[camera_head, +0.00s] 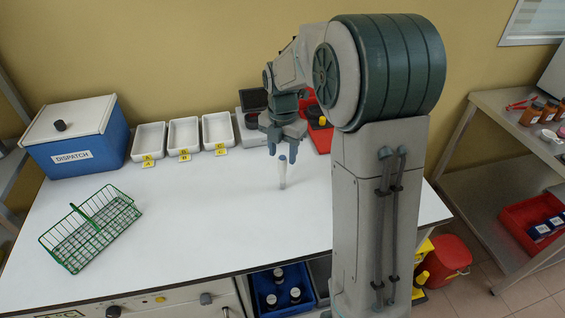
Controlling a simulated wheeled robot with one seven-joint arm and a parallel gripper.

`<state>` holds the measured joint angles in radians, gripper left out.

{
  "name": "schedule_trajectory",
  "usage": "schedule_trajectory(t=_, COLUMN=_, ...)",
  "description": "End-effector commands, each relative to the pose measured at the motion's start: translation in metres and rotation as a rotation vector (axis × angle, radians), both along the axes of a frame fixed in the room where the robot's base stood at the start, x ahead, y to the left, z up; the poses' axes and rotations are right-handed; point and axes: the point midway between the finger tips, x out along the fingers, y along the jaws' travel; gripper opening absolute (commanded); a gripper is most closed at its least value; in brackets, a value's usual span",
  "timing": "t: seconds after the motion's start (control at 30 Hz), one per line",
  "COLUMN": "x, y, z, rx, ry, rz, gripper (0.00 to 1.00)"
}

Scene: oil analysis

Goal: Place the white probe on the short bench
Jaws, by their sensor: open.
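A small whitish upright piece (282,175), which looks like the white probe, stands on the white bench top (200,225) directly below my gripper. My gripper (282,153) points down with its fingers open at the upper end of this piece. Whether the fingers touch it is too small to tell. Which bench is the short one I cannot tell; a grey metal bench (490,185) also shows at the right.
A blue DISPATCH box (75,140), several white trays (184,136) and a green wire basket (90,228) are on the white bench. A small device (252,125) and red items (321,137) stand behind my gripper. The bench middle is clear. A red bin (447,258) is on the floor.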

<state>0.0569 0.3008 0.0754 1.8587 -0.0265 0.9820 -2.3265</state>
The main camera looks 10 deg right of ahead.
Motion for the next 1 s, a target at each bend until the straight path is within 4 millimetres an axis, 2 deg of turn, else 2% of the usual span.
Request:
schedule_trajectory(t=0.03, x=0.001, y=0.000, z=0.013, rx=0.000, ry=-0.006, rz=-0.001, gripper=0.45)
schedule_trajectory(t=0.2, x=0.001, y=0.000, z=0.045, rx=0.000, ry=-0.004, rz=0.000, gripper=0.45)
schedule_trajectory(t=0.43, x=-0.001, y=0.000, z=0.068, rx=0.000, ry=-0.001, rz=-0.010, gripper=0.45)
schedule_trajectory(t=0.57, x=-0.013, y=0.000, z=0.075, rx=-0.002, ry=-0.015, rz=-0.113, gripper=0.45)
schedule_trajectory(t=0.67, x=-0.031, y=0.001, z=0.081, rx=-0.002, ry=-0.036, rz=-0.292, gripper=0.45)
schedule_trajectory(t=1.0, x=-0.112, y=0.000, z=0.091, rx=0.054, ry=-0.121, rz=-1.083, gripper=0.45)
